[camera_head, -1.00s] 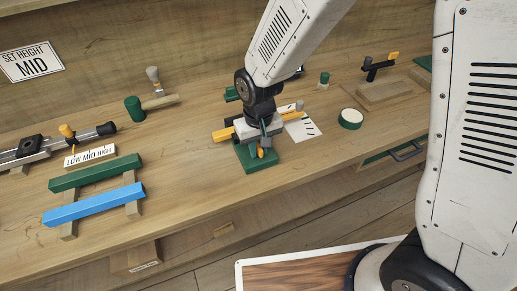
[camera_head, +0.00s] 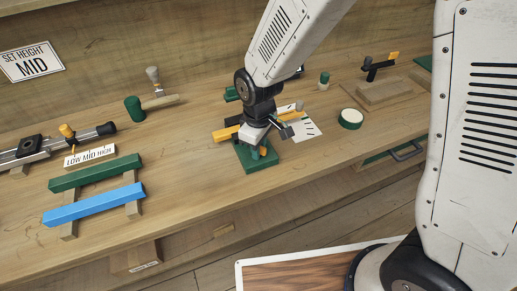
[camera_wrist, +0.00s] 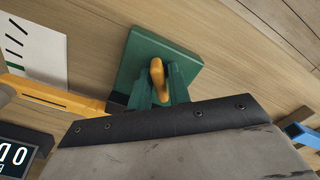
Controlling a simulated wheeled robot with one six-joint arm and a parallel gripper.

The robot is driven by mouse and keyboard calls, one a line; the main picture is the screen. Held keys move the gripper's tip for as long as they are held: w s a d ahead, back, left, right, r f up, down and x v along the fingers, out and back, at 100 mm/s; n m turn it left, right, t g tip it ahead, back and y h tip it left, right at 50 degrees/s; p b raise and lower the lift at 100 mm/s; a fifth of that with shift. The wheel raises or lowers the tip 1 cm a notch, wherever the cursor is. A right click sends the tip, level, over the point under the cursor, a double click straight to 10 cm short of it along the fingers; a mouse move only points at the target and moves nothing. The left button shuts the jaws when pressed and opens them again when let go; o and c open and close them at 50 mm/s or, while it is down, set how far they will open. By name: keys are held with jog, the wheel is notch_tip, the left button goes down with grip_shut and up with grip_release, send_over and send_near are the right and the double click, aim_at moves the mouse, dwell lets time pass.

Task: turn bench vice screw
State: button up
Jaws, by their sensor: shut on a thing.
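The green bench vice (camera_head: 262,163) stands on the bench at the middle of the head view; it also shows at the top of the wrist view (camera_wrist: 184,62). An orange handle piece (camera_wrist: 158,80) stands out from the vice in the wrist view, and a bit of it shows in the head view (camera_head: 262,152). My gripper (camera_head: 256,138) is low over the vice and is shut on its screw.
A marked white card (camera_head: 303,128) and a green-rimmed round (camera_head: 350,118) are to the right. Green (camera_head: 95,172) and blue (camera_head: 95,205) bars lie at the left. Bare bench lies in front of the vice.

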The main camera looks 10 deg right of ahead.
jog(key=shift+n, duration=0.3)
jog(key=n, duration=0.3)
jog(key=shift+n, duration=0.4)
jog(key=n, duration=0.4)
jog(key=o, duration=0.6)
jog(key=shift+c, duration=0.2)
jog(key=shift+r, duration=0.1)
